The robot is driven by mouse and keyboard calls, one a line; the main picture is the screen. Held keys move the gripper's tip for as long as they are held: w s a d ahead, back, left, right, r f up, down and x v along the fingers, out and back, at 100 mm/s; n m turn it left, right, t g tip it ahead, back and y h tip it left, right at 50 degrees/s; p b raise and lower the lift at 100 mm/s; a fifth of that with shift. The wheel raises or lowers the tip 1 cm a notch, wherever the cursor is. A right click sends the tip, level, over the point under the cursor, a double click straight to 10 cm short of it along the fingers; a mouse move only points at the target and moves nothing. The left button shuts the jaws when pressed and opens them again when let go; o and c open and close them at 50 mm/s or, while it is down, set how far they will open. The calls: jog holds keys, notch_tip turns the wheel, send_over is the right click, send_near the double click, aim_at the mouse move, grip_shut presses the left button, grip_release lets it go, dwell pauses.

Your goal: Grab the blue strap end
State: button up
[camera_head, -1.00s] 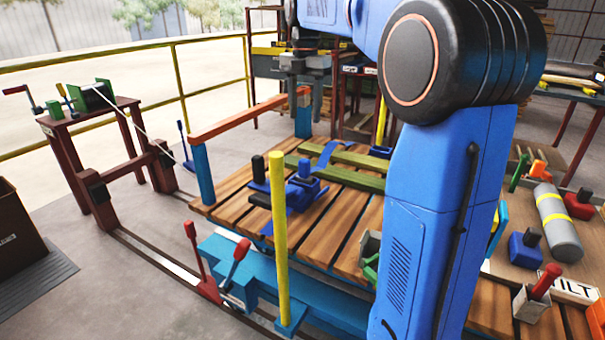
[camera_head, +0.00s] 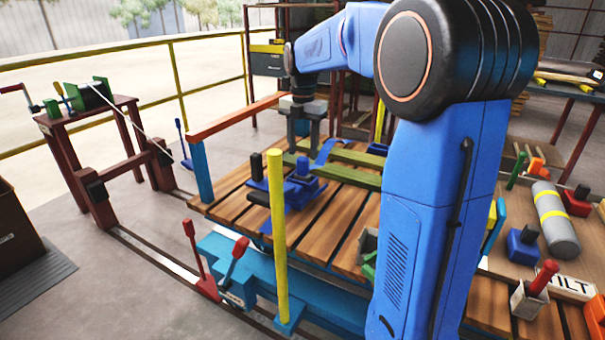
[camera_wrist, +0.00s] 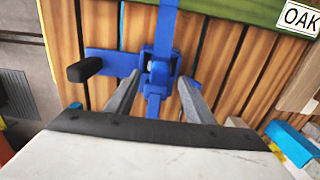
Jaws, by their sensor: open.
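The blue strap (camera_head: 326,151) lies across the green boards (camera_head: 352,158) on the wooden deck. A blue ratchet buckle (camera_head: 302,184) with a black handle sits nearer on the deck. In the wrist view the blue strap (camera_wrist: 166,28) runs from the top edge down to the blue buckle (camera_wrist: 157,70). My gripper (camera_head: 304,146) hangs fingers-down over the deck, near the strap and buckle. In the wrist view my gripper (camera_wrist: 160,82) is open, its grey fingers on either side of the strap and buckle in the picture. Their height above the strap cannot be told.
A yellow post (camera_head: 278,240) stands in front of the deck. An orange-brown rail (camera_head: 240,117) on blue posts borders the deck's far left. Red levers (camera_head: 236,255) are at the front. An OAK label (camera_wrist: 301,17) is at upper right in the wrist view. My arm hides the deck's middle right.

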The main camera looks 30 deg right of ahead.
aim_at(303, 158)
notch_tip(303, 158, down, 5)
jog(key=shift+r, duration=0.1)
dwell(0.3)
jog(key=c, duration=1.2)
